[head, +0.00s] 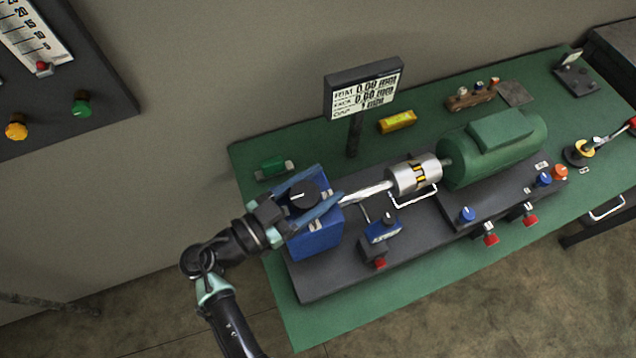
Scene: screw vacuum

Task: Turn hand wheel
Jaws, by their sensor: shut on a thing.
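A black round knob (304,196) with a white mark sits on top of the blue pump block (316,238); it looks like the hand wheel. My gripper (326,187) reaches in from the left, with one blue finger on the far side of the knob and one on the near side. It is shut on the knob. The fingers hide part of the knob's sides and of the block's top. A silvery shaft (366,192) runs from the block to a metal coupling (407,178) and a green motor (494,150).
A display sign (364,88) stands on a post behind the block. A small blue unit (382,231) and a red knob (380,263) are to its right. The green tabletop (340,325) is clear in front.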

